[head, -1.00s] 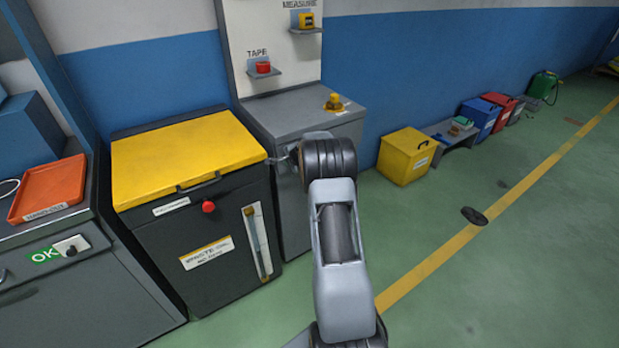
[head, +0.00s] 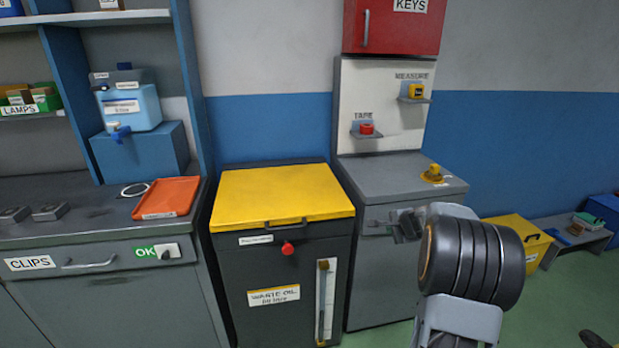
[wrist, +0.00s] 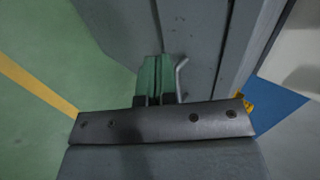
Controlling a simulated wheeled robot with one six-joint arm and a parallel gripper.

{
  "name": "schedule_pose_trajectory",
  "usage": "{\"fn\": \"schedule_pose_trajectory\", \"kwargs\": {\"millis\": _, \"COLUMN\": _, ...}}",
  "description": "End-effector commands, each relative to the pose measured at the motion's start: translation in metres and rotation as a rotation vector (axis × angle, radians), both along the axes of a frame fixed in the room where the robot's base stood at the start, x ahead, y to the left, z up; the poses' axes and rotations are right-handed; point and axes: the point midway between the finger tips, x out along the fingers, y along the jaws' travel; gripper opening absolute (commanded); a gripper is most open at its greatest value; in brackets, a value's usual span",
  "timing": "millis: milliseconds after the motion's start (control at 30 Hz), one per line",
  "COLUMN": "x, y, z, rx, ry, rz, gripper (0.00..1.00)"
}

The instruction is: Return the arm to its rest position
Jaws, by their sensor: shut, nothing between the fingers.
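My arm reaches up from the lower right in the head view, its dark ribbed joint large in front. My gripper (head: 404,228) is small and partly hidden behind the arm, in front of the grey cabinet (head: 385,275). In the wrist view my gripper (wrist: 157,75) shows its two fingers side by side, shut with nothing between them. A bent metal handle (wrist: 181,76) on a grey face shows just right of the fingers; I cannot tell whether they touch.
A waste oil bin (head: 282,195) with a yellow lid stands left of the cabinet. A yellow knobbed object (head: 433,174) sits on the cabinet top. A workbench (head: 85,220) with an orange tray (head: 166,198) is at left. A yellow box (head: 515,232) stands at right; green floor is open there.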

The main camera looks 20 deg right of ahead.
Motion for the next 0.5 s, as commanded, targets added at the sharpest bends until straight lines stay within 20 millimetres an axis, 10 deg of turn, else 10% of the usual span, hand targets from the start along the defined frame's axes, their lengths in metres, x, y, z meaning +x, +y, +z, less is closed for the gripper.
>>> {"fn": "schedule_pose_trajectory", "kwargs": {"millis": 267, "x": -0.039, "y": 0.035, "z": -0.032, "rx": -0.054, "ry": 0.17, "rz": 0.245, "gripper": 0.0}}
{"fn": "schedule_pose_trajectory", "kwargs": {"millis": 500, "x": -0.137, "y": 0.154, "z": 0.028, "rx": -0.295, "ry": 0.422, "rz": 0.829, "gripper": 0.0}}
